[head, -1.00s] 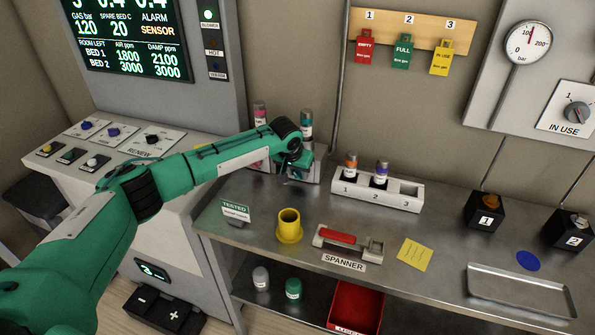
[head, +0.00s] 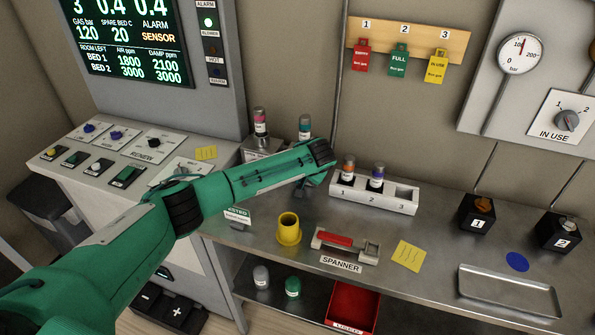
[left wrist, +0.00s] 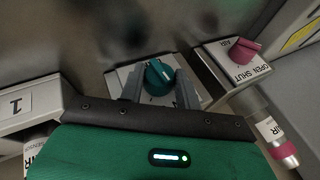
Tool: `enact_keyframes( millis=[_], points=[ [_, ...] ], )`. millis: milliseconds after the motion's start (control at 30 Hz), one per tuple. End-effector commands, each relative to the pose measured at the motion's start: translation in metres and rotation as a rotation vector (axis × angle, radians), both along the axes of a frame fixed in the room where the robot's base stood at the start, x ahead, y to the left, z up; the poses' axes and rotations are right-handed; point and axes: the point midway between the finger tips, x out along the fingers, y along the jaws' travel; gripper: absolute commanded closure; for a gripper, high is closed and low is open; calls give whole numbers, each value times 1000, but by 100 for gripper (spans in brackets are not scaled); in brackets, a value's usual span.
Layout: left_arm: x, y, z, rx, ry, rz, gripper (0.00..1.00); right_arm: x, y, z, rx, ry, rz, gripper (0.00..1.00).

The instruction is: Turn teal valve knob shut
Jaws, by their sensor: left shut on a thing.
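The teal valve knob (left wrist: 158,77) sits on its small valve plate in the left wrist view, with a pale pointer line on it. My left gripper (left wrist: 158,84) has one finger on each side of the knob and is shut on it. Most of the plate's lettering is hidden behind the fingers and palm, so I cannot read the pointer's setting. In the head view the left gripper (head: 312,182) is at the back of the bench, below the teal-banded bottle (head: 304,127). My arm hides the knob there. My right gripper is not in view.
A pink knob (left wrist: 243,50) on a plate marked OPEN and SHUT is beside the teal one. A pink-banded bottle (head: 260,123) stands behind my arm. The numbered rack (head: 400,196) is just right of the gripper.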

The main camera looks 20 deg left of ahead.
Motion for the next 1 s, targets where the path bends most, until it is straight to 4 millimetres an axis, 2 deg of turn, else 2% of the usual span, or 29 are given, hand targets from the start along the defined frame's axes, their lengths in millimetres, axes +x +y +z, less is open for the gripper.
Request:
enact_keyframes(
  millis=[267, 600, 1000],
  points=[
    [0, -7, -4, 262, -8, -2, 89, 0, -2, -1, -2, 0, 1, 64],
    [0, -9, -10, 557, -18, -2, 89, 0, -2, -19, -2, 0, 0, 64],
    [0, -10, -10, 755, -27, -3, 89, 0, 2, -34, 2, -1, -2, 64]
  ],
)
